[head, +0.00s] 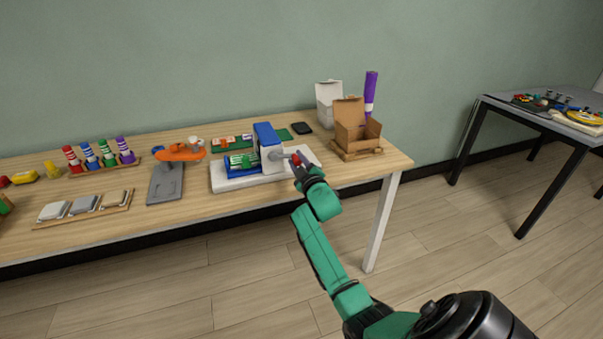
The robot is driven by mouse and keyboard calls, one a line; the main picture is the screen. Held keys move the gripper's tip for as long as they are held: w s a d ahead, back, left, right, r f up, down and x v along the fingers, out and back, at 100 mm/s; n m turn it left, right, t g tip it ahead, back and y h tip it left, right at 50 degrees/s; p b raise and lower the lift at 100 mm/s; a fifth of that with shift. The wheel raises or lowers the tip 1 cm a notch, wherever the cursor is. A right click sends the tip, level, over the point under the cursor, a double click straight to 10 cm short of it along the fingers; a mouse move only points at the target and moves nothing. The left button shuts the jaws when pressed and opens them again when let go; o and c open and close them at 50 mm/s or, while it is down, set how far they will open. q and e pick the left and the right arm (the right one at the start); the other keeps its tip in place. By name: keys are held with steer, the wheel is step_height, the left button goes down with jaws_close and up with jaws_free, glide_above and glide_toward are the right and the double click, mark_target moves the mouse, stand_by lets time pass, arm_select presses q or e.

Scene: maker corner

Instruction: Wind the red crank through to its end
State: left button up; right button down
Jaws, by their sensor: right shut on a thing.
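The red crank knob (295,159) shows at the right side of a blue and white machine (266,137) on the wooden table. A grey crank arm (282,155) links the machine to the knob. The machine stands on a pale base plate (222,180), with a blue and green part (241,162) to its left. My right gripper (298,164) is at the crank, shut on the red knob, and its fingers partly hide it. My left gripper is not in view.
An open cardboard box (349,120) stands right of the machine, with a white box (327,95) and a purple thing (370,88) behind. A grey stand with an orange top (181,152) is to the left. Floor is clear between this table and another table (548,122).

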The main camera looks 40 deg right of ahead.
mark_target(296, 157)
step_height(296, 157, up, 3)
steer(key=n+p, duration=0.1)
steer(key=n, duration=0.2)
steer(key=shift+n, duration=0.4)
steer(key=shift+w+a+r+n, duration=0.15)
steer(key=shift+r+n, duration=0.4)
steer(key=shift+n, duration=0.35)
steer(key=n, duration=0.1)
steer(key=a+r+n+p, duration=0.1)
steer(key=n, duration=0.1)
steer(key=shift+w+r, duration=0.1)
steer(key=shift+r, duration=0.2)
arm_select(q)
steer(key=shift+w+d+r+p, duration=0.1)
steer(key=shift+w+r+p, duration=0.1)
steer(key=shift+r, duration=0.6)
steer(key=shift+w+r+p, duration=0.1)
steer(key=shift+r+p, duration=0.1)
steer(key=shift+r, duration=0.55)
arm_select(e)
steer(key=shift+w+a+r+n, duration=0.1)
steer(key=shift+a+r+n, duration=0.2)
steer(key=shift+n, duration=0.55)
steer(key=shift+w+a+r+n, duration=0.15)
steer(key=shift+a+n, duration=0.1)
steer(key=shift+n, duration=0.6)
steer(key=c, duration=0.6)
jaws_free()
steer(key=shift+a+f, duration=0.1)
steer(key=shift+f, duration=0.1)
